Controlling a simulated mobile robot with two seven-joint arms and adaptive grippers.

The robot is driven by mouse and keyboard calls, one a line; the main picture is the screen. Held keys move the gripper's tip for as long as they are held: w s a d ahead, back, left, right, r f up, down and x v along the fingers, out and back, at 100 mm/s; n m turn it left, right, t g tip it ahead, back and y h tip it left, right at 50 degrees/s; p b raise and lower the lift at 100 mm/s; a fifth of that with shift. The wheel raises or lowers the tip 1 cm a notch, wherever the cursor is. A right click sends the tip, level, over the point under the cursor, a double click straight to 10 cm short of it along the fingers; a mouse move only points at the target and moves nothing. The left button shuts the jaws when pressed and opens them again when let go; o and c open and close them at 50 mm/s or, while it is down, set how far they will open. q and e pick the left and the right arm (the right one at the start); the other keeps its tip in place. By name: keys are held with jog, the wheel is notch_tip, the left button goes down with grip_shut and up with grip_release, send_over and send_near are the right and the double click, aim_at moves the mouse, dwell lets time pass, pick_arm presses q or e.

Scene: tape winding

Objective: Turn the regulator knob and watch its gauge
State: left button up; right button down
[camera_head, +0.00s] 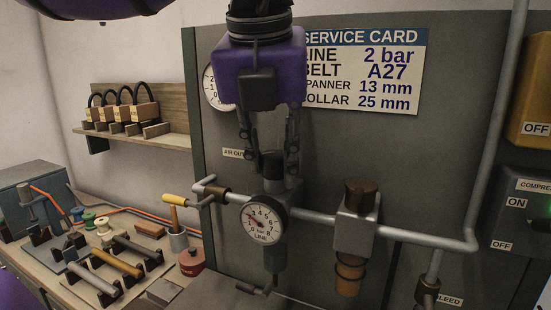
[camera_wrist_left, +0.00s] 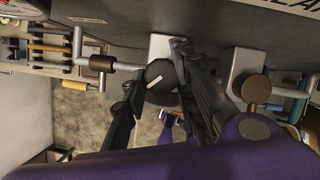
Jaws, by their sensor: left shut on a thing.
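My left gripper (camera_head: 272,172) reaches down from above and is shut on the black regulator knob (camera_head: 272,162). In the left wrist view the knob (camera_wrist_left: 160,76), with a white mark on its top, sits between the two fingers (camera_wrist_left: 158,88). Below the knob, the round white LINE gauge (camera_head: 263,222) faces me. Its needle points up and left, near the 2; the exact reading is too small to tell. The service card (camera_head: 375,70) behind shows 2 bar, its left edge hidden by my gripper. My right gripper is not in view.
A second unit with a brown cap (camera_head: 360,195) stands right of the regulator on the pipe (camera_head: 420,237). Another gauge (camera_head: 212,88) is partly hidden behind my gripper. The bench (camera_head: 140,300) at left is crowded.

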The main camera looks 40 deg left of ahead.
pick_arm(q)
jog(key=shift+a+r, duration=0.1)
jog(key=shift+a, duration=0.05)
jog(key=o, duration=0.7)
jog(key=shift+o, duration=1.4)
jog(key=shift+s+a, duration=0.15)
jog(key=shift+a, duration=0.05)
jog(key=shift+d, duration=0.15)
jog(key=v, duration=1.1)
jog(key=shift+r, duration=0.4)
